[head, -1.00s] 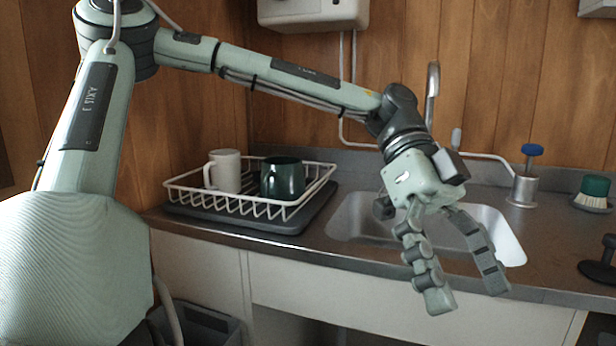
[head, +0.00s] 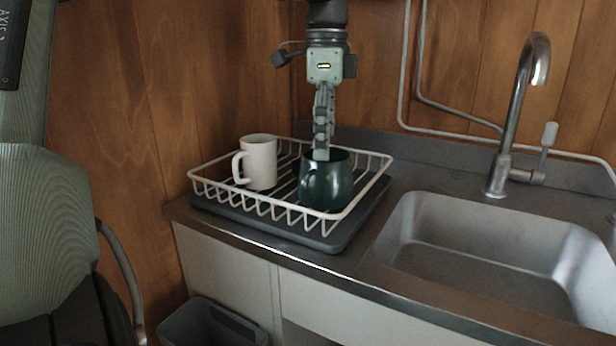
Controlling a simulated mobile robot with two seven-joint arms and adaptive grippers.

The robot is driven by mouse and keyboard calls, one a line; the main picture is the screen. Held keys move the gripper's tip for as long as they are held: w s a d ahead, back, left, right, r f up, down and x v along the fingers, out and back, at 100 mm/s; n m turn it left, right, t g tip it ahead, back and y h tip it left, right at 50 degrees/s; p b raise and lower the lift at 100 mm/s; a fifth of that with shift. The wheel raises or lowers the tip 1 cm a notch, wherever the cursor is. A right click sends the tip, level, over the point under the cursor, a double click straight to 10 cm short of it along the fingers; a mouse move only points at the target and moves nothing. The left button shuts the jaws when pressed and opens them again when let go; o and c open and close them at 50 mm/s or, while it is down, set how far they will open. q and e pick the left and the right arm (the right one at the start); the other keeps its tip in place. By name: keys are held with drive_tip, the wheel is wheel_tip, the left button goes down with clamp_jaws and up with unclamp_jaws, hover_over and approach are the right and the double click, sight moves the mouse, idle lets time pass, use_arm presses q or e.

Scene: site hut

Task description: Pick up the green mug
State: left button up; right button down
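The green mug (head: 328,187) is dark green and glossy. It stands upright in the right part of the white dish rack (head: 278,210), its handle toward the left front. My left gripper (head: 321,154) points straight down over the mug, its fingertips at the height of the rim. The fingers line up edge-on, so their gap is hidden. I cannot tell whether a fingertip is inside the mug or touching it. The mug still rests in the rack. My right gripper is not in view.
A white mug (head: 261,163) stands left of the green one in the rack. The rack sits on a dark drain mat (head: 318,240) on the counter. A sink (head: 490,250) and a tall tap (head: 507,130) are to the right. A grey bin (head: 208,326) stands below.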

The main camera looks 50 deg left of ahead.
sight(324, 180)
use_arm(q)
wheel_tip(324, 180, down, 7)
drive_tip(key=shift+w+a+f+p, duration=0.1)
drive_tip(key=shift+w+f+p, duration=0.1)
drive_tip(key=shift+p, duration=0.25)
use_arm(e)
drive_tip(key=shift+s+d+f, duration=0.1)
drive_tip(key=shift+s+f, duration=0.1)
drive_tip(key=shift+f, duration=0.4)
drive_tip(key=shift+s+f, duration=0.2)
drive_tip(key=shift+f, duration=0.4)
use_arm(q)
drive_tip(key=c, duration=1.3)
